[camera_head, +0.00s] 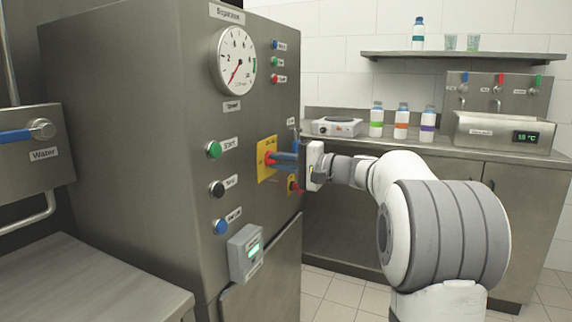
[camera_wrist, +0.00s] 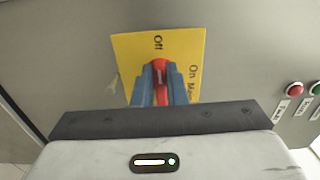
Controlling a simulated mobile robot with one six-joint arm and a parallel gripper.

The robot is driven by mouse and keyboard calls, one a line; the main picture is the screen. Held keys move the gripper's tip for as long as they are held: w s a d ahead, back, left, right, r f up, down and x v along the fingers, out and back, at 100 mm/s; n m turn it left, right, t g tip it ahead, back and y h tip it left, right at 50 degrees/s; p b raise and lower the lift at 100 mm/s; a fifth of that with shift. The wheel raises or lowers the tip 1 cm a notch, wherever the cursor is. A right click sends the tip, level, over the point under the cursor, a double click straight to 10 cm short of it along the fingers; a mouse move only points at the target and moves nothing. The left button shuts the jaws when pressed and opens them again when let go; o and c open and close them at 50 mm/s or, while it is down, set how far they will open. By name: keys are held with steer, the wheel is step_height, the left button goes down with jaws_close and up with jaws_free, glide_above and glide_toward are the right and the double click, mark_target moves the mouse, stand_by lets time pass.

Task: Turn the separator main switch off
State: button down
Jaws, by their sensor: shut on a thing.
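The separator main switch is a red handle (camera_wrist: 159,74) on a yellow plate (camera_wrist: 130,52), on the front of the grey steel separator cabinet (camera_head: 120,120). The plate (camera_head: 262,174) also shows in the head view, at the cabinet's right side. My gripper (camera_wrist: 160,88) is shut on the red handle, with one blue finger on each side of it. In the wrist view the word "Off" lies just above the handle and "On" lies to its right. The handle's visible part lies in line with "Off". The fingers hide much of the handle, so its exact angle is hard to tell.
A round gauge (camera_head: 233,62), a green button (camera_head: 213,150) and other buttons share the panel. A counter with bottles (camera_head: 401,122) stands behind my arm.

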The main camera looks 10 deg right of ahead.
steer(key=shift+a, duration=0.15)
steer(key=c, duration=1.5)
jaws_free()
steer(key=shift+o, duration=0.2)
steer(key=p+v, duration=0.1)
steer(key=v, duration=0.7)
steer(key=shift+w, duration=0.1)
